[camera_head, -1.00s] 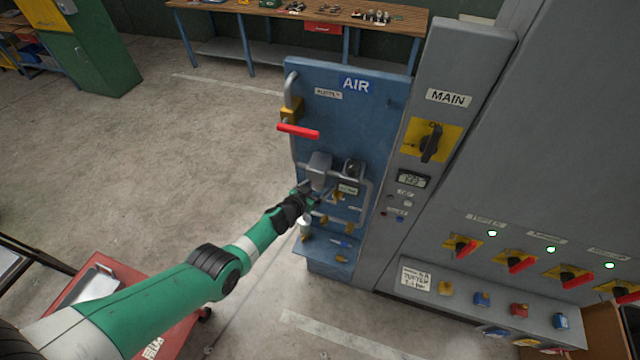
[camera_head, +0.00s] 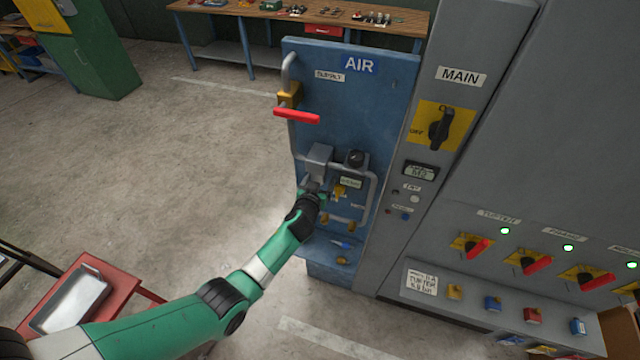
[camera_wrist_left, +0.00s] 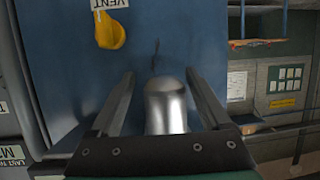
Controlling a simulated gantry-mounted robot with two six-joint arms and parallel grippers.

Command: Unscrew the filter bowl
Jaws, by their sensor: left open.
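The filter bowl (camera_wrist_left: 165,105) is a smooth silver cylinder with a rounded end, seen in the left wrist view. It stands between the two spread fingers of my left gripper (camera_wrist_left: 165,92), with gaps visible at both sides. In the head view my left gripper (camera_head: 316,194) is at the blue air panel (camera_head: 345,100), just below the grey filter head (camera_head: 319,160). My gripper and arm hide the bowl there. My right gripper is not in view.
A red-handled supply valve (camera_head: 297,117) sticks out above the filter. A dark regulator knob (camera_head: 355,158) and a yellow vent handle (camera_wrist_left: 109,31) are close by. The grey electrical cabinet (camera_head: 455,170) stands to the right. A red cart (camera_head: 112,278) is at lower left.

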